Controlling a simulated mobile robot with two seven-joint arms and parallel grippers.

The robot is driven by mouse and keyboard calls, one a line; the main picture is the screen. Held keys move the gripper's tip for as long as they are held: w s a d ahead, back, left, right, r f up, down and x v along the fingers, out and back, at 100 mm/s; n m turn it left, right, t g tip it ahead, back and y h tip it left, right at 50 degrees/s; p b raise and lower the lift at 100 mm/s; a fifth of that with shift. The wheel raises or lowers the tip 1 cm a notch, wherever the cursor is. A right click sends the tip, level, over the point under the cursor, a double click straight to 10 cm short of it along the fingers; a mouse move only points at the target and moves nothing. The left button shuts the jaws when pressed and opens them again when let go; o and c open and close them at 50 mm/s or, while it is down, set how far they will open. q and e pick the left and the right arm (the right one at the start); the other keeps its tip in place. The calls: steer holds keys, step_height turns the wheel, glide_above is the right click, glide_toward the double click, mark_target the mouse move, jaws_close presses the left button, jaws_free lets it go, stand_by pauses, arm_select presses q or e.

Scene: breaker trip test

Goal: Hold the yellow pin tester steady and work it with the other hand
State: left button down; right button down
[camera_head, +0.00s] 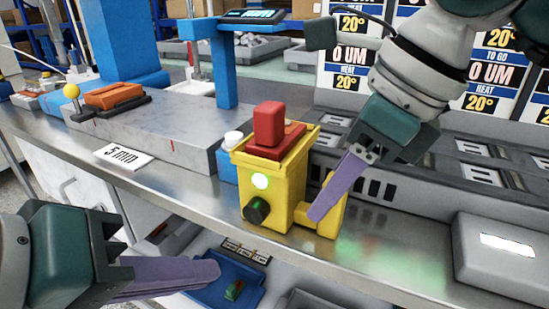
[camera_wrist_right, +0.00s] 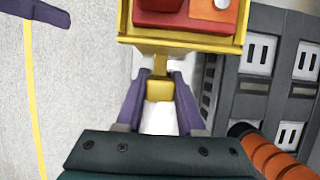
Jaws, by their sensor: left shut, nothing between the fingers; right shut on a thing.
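The yellow pin tester (camera_head: 247,172) stands upright near the front edge of the metal bench. It has a red block (camera_head: 269,122) on top, a lit pale green lamp (camera_head: 260,181) and a dark knob (camera_head: 256,210) on its front. My right gripper (camera_head: 318,212) is shut on the tester's yellow side grip. In the right wrist view the right gripper's fingers (camera_wrist_right: 160,88) flank the yellow grip (camera_wrist_right: 160,91) below the tester's body (camera_wrist_right: 180,43). My left gripper (camera_head: 214,272) is shut and empty, in front of and below the tester, apart from it.
A grey stone block (camera_head: 180,132) and a "5 mm" label (camera_head: 123,156) lie left of the tester. A white-capped blue bottle (camera_head: 232,139) stands close behind it. A grey box (camera_head: 505,250) is at the right. A blue tray (camera_head: 208,296) sits below the bench edge.

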steer(key=shift+c, duration=2.2)
jaws_free()
